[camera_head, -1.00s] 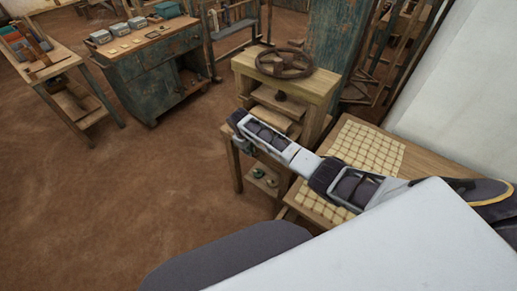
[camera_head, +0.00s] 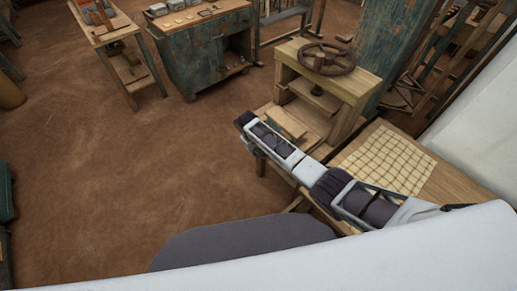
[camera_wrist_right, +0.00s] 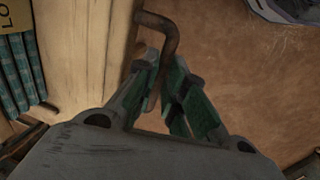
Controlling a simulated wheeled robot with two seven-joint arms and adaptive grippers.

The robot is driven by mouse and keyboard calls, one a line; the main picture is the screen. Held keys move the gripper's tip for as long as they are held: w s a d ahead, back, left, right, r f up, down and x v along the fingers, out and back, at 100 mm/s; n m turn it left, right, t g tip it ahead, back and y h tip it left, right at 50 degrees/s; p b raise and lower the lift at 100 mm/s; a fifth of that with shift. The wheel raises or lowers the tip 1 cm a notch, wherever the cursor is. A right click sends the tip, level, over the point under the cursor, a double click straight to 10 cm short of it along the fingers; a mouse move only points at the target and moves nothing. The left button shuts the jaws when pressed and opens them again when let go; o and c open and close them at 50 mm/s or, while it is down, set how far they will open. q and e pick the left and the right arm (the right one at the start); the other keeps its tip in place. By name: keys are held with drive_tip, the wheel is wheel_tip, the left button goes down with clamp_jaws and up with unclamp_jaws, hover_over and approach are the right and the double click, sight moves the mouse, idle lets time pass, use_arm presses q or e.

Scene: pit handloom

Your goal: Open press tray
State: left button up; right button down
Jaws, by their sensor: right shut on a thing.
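The wooden press (camera_head: 334,82) with its round handwheel (camera_head: 327,58) stands at the upper right of the head view. A light wooden board, apparently the press tray (camera_head: 287,122), sticks out on its left side, beyond the pressing block. My right gripper (camera_head: 247,146) is beside the tray's outer end, its fingers mostly hidden by my arm. In the right wrist view, my right gripper (camera_wrist_right: 163,92) has its green pads shut on a brown bent handle (camera_wrist_right: 154,24). The handle stands at the edge of a pale wooden surface. My left gripper is not in view.
A blue-green cabinet (camera_head: 205,60) and a narrow side table (camera_head: 118,33) stand at the back. The brown floor (camera_head: 130,170) on the left is largely clear.

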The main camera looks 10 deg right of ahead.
drive_tip(key=c, duration=1.5)
unclamp_jaws()
drive_tip(key=shift+s+a+r, duration=0.2)
drive_tip(key=shift+a+r, duration=0.1)
drive_tip(key=shift+r, duration=1.65)
drive_tip(key=shift+s+a+r, duration=0.15)
drive_tip(key=shift+a+r, duration=0.2)
drive_tip(key=shift+r, duration=1.6)
drive_tip(key=shift+s+a+r, duration=0.2)
drive_tip(key=shift+a+r, duration=0.1)
drive_tip(key=shift+r, duration=1.65)
drive_tip(key=shift+s, duration=0.1)
